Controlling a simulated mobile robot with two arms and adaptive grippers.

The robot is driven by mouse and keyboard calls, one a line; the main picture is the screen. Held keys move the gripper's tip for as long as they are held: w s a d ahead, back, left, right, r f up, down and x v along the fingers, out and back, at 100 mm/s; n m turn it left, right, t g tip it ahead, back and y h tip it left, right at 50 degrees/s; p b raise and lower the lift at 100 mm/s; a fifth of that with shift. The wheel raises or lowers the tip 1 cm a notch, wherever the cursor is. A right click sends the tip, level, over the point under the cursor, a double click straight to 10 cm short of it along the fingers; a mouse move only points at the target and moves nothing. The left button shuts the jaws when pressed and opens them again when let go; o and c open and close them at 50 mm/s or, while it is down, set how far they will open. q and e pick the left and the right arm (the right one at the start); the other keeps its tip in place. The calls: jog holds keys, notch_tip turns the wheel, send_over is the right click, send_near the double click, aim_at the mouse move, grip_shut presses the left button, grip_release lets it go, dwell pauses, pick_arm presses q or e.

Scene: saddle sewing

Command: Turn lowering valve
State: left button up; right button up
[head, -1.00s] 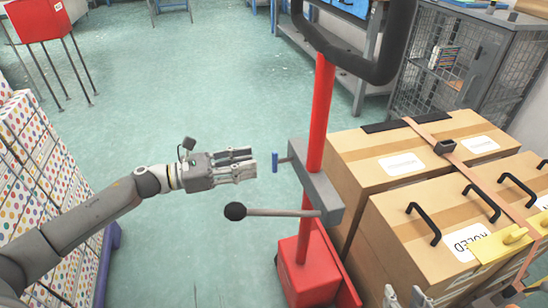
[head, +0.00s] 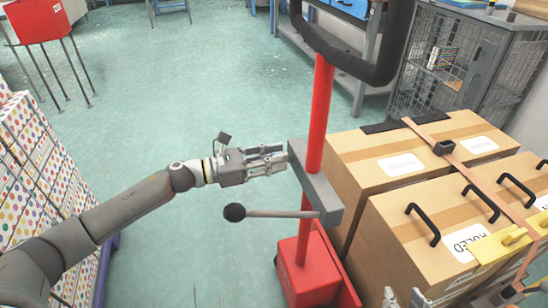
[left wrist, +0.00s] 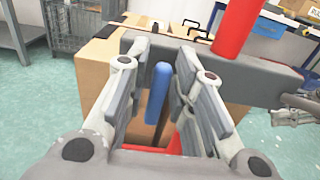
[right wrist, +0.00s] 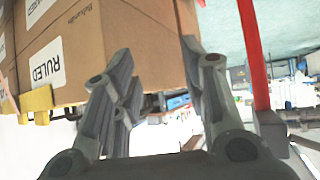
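The lowering valve's blue handle (left wrist: 158,92) stands upright between the two fingers of my left gripper (left wrist: 160,100) in the left wrist view. The fingers are open, with a gap on each side of the handle. In the head view my left gripper (head: 268,160) reaches from the left up to the grey block (head: 317,190) on the red post, and its fingers hide the blue handle. My right gripper (right wrist: 162,95) is open and empty in the right wrist view, near the cardboard boxes. Only its fingertips show at the bottom of the head view.
A lever with a black knob (head: 234,212) sticks out left below my left gripper. The red post (head: 319,115) carries a black handle loop (head: 400,40). Strapped cardboard boxes (head: 365,165) stand to the right. Dotted boxes (head: 25,160) stand at the left. The floor between is clear.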

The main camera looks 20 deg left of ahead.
pick_arm(q)
grip_shut()
